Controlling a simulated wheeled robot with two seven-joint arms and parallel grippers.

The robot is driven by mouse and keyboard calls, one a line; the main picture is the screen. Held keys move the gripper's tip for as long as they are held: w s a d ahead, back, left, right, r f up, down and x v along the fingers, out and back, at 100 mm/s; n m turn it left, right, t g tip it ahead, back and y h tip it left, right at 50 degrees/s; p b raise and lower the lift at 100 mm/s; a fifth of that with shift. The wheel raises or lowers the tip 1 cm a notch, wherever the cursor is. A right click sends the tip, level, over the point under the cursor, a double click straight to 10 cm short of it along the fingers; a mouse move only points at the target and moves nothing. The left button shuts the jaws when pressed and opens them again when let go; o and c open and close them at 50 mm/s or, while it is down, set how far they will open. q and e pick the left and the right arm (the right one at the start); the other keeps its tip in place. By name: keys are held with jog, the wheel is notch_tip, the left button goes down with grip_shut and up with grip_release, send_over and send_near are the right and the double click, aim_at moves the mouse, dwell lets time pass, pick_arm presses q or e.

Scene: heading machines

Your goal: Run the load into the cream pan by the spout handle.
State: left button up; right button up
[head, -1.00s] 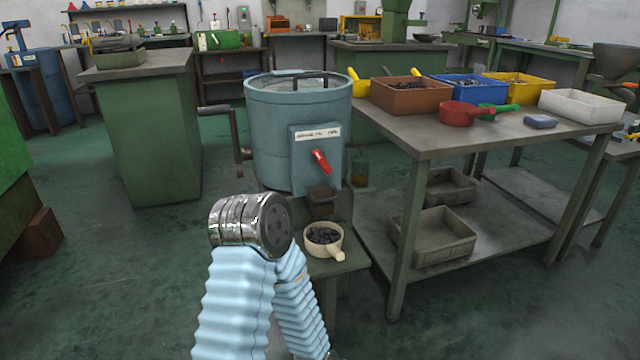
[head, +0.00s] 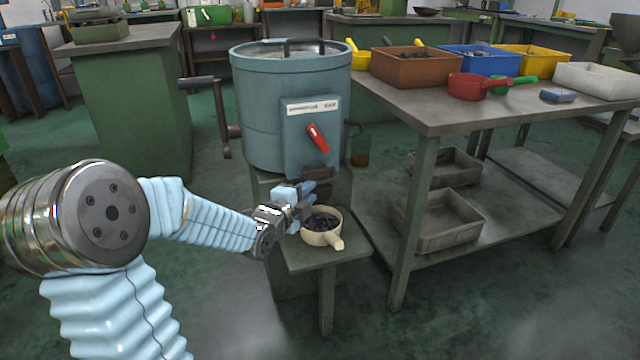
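The blue-grey drum machine (head: 263,115) stands in the middle, with a red spout handle (head: 318,138) slanting down to the right on its front box. A dark spout (head: 318,173) shows below the box, partly covered by my gripper. The cream pan (head: 333,238) sits on a low green stand under the spout, its stub handle pointing front right. Dark pieces (head: 322,222) lie in the pan. My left gripper (head: 303,197) is at the pan's rear left rim, below the red handle and apart from it. Its finger gap is unclear. My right gripper is out of view.
A crank (head: 222,120) sticks out at the drum's left. The workbench (head: 440,112) on the right holds brown, blue, yellow and white bins and a red pan (head: 475,87). Grey trays (head: 437,222) lie on its lower shelf. A green cabinet (head: 135,105) stands at left.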

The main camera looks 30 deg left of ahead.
aim_at(322, 183)
pick_arm(q)
jog(key=w, duration=0.4)
jog(key=w+f, duration=0.1)
jog(key=w, duration=0.1)
jog(key=shift+w+a, duration=0.2)
jog(key=shift+w, duration=0.15)
jog(key=shift+c, duration=0.5)
grip_shut()
